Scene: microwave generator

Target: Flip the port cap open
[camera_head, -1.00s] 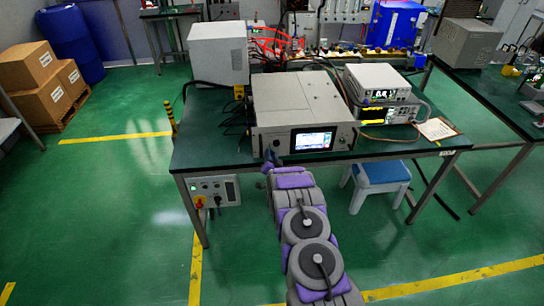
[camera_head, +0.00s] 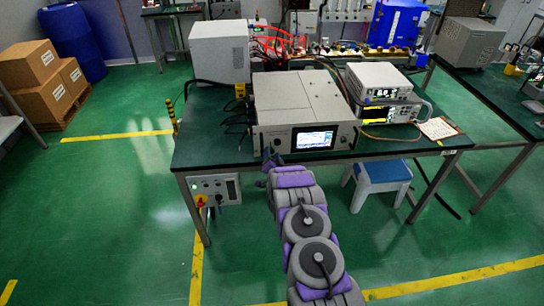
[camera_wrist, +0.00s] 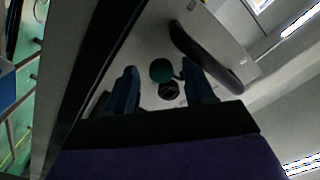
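The microwave generator (camera_head: 297,95) is a light grey box with a lit screen, standing at the table's front edge in the head view. Its front panel (camera_wrist: 150,30) fills much of the wrist view. A dark green round piece, which looks like the port cap (camera_wrist: 161,70), lies just above a dark round port (camera_wrist: 169,90). My gripper (camera_wrist: 161,83) is open, with one blue finger on each side of the cap and port. I cannot tell whether either finger touches the cap. In the head view my gripper (camera_head: 270,158) is at the lower left of the generator's front.
A dark curved handle (camera_wrist: 205,57) sticks out from the panel close to the right finger. The green table (camera_head: 215,152) carries stacked instruments (camera_head: 382,93) to the right and cables to the left. A control box (camera_head: 214,189) hangs below the table's front edge.

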